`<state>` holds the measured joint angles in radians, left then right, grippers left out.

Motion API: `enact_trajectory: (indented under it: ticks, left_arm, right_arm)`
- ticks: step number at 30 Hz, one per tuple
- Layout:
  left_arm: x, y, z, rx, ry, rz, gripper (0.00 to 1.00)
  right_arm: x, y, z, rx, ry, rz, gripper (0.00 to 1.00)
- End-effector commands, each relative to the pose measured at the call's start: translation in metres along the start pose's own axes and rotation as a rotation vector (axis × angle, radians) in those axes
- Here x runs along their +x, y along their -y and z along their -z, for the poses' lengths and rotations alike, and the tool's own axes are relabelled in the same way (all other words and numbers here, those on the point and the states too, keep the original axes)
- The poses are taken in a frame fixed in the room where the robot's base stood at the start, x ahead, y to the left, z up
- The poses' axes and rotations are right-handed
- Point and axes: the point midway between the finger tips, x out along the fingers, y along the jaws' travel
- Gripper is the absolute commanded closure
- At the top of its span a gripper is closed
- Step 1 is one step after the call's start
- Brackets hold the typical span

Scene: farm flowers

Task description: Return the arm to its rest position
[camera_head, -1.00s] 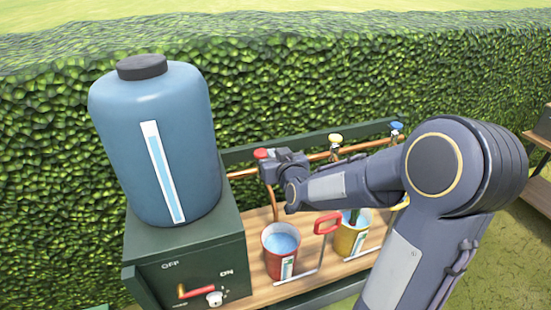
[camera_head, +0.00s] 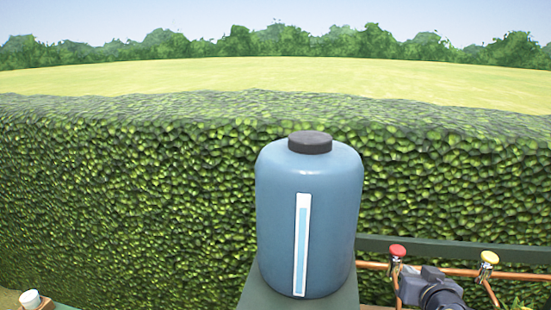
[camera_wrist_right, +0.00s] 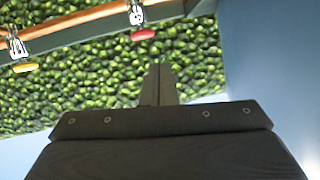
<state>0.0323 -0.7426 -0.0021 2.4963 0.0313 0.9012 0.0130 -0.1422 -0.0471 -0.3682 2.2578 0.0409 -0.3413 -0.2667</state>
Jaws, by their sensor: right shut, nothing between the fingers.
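My right gripper (camera_head: 412,284) is at the lower right of the head view, just below and right of the red tap knob (camera_head: 397,251). In the right wrist view its two dark fingers (camera_wrist_right: 159,85) are together with nothing between them. The red knob also shows in the right wrist view (camera_wrist_right: 143,35), apart from the fingertips. Most of my right arm is below the head view's edge. My left gripper is not in view.
A large blue water tank (camera_head: 310,215) with a black cap stands left of my right gripper. A yellow tap knob (camera_head: 489,258) is to the right, along copper pipes (camera_head: 520,276). A hedge (camera_head: 130,200) stands behind. A white-topped object (camera_head: 32,300) is at lower left.

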Motion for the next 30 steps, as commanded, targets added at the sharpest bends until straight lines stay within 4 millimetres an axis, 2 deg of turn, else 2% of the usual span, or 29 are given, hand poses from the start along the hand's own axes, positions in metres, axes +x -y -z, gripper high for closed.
enact_trajectory:
  ticks: [1,5,9,12,15,18,21,30]
  left_arm:
    - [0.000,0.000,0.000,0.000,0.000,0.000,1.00]
    - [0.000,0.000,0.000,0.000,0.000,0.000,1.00]
    - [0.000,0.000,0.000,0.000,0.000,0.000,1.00]
    - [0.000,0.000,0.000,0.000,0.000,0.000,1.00]
    - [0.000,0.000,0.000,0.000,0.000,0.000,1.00]
    - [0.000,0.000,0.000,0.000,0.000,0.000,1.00]
    - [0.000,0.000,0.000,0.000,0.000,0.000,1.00]
    - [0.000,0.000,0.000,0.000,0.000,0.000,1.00]
  right_arm:
    - [-0.018,0.008,-0.005,0.037,0.050,0.041,1.00]
    - [-0.066,0.033,-0.033,0.106,0.227,0.147,1.00]
    - [-0.125,0.055,-0.069,0.133,0.421,0.229,1.00]
    - [-0.165,0.065,-0.095,0.132,0.549,0.256,1.00]
    - [-0.195,0.069,-0.117,0.126,0.650,0.260,1.00]
    - [-0.215,0.071,-0.132,0.118,0.718,0.257,1.00]
    - [-0.224,0.071,-0.139,0.114,0.753,0.252,1.00]
    - [-0.226,0.072,-0.141,0.113,0.762,0.252,1.00]
